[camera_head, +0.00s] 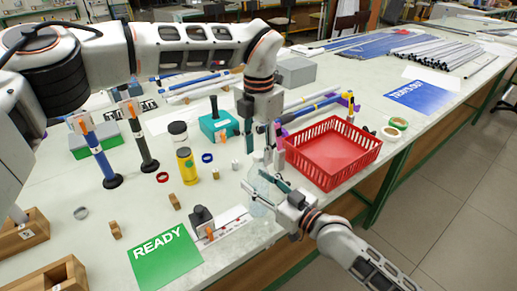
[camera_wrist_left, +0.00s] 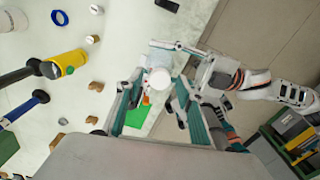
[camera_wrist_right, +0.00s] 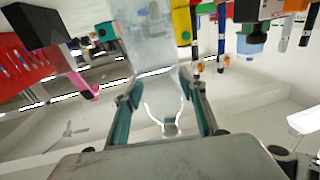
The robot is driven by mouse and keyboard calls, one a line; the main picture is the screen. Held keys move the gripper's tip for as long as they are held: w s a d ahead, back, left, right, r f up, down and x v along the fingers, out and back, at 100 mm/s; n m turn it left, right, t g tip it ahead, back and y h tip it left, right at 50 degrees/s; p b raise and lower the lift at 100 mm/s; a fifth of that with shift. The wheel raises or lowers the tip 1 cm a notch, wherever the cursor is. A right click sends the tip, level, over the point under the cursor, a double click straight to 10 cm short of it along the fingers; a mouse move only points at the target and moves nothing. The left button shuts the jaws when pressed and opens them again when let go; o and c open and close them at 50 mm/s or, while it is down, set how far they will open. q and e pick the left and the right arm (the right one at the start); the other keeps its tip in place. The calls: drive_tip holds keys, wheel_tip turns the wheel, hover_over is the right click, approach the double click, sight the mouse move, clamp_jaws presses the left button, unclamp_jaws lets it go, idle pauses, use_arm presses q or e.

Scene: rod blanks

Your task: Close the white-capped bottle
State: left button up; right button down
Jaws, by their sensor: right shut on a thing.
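A clear bottle (camera_wrist_right: 150,75) stands between the fingers of my right gripper (camera_head: 270,187), which is shut on it; the bottle also shows faintly in the head view (camera_head: 261,201). A round white cap (camera_wrist_left: 159,78) appears between the left fingertips in the left wrist view. I cannot tell whether it touches the fingers or the bottle neck.
A red basket (camera_head: 335,165) stands close to the right of the grippers. A green READY sign (camera_head: 163,257) lies near the front edge.

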use_arm(q)
drive_tip(key=shift+r, duration=2.25)
drive_tip(key=shift+c, duration=0.5)
drive_tip(key=r+n, duration=0.1)
drive_tip(key=n, duration=0.2)
drive_tip(key=shift+r+n, duration=0.3)
drive_tip(key=shift+r, duration=0.1)
drive_tip(key=r+n, duration=0.1)
drive_tip(key=n, duration=0.2)
drive_tip(key=shift+r, duration=0.35)
drive_tip(key=shift+f, duration=4.05)
